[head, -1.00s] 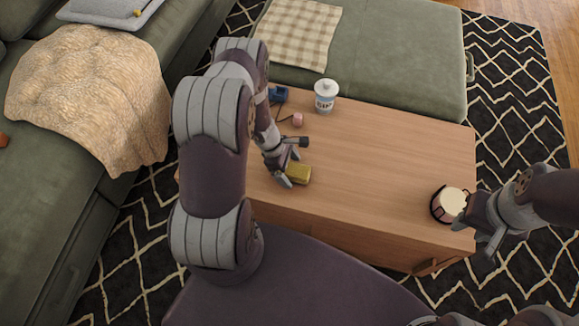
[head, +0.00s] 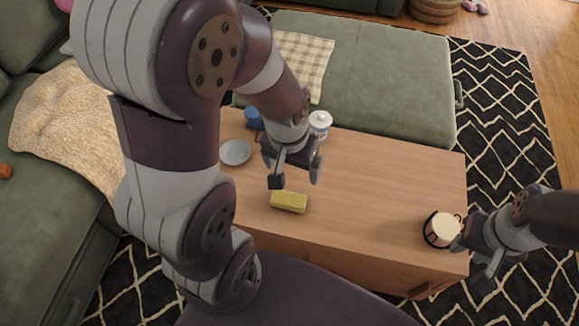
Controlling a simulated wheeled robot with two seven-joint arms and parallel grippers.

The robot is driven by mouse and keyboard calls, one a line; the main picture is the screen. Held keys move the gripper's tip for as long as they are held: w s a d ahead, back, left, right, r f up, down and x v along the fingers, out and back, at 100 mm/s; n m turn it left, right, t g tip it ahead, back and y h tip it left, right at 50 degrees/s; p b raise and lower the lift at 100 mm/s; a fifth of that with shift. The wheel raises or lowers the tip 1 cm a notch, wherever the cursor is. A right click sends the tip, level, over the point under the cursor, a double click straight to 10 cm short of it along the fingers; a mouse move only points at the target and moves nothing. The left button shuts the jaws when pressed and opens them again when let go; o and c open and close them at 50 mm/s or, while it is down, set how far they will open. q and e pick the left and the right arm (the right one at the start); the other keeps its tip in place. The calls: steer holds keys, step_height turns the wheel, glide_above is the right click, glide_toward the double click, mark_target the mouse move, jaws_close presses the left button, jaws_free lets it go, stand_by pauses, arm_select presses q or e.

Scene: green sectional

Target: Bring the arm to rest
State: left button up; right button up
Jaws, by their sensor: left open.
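My left arm comes in from the left and fills much of the head view. Its gripper (head: 296,178) is open and empty, with its two fingers apart. It hangs above the wooden table, just behind the yellow block (head: 288,202), which lies on the table clear of the fingers.
The wooden table (head: 375,185) has a clear middle. A grey-white bowl (head: 235,153), a blue object (head: 253,118) and a white lidded jar (head: 320,124) stand toward its back left. A green sofa section (head: 385,75) is behind, with a patterned rug (head: 505,140) at the right.

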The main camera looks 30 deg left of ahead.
arm_select(q)
steer(key=shift+s+r+m, duration=0.2)
steer(key=shift+s+m, duration=0.15)
steer(key=shift+m, duration=0.25)
step_height(320, 180, up, 18)
steer(key=p, duration=1.7)
steer(key=shift+f, duration=0.15)
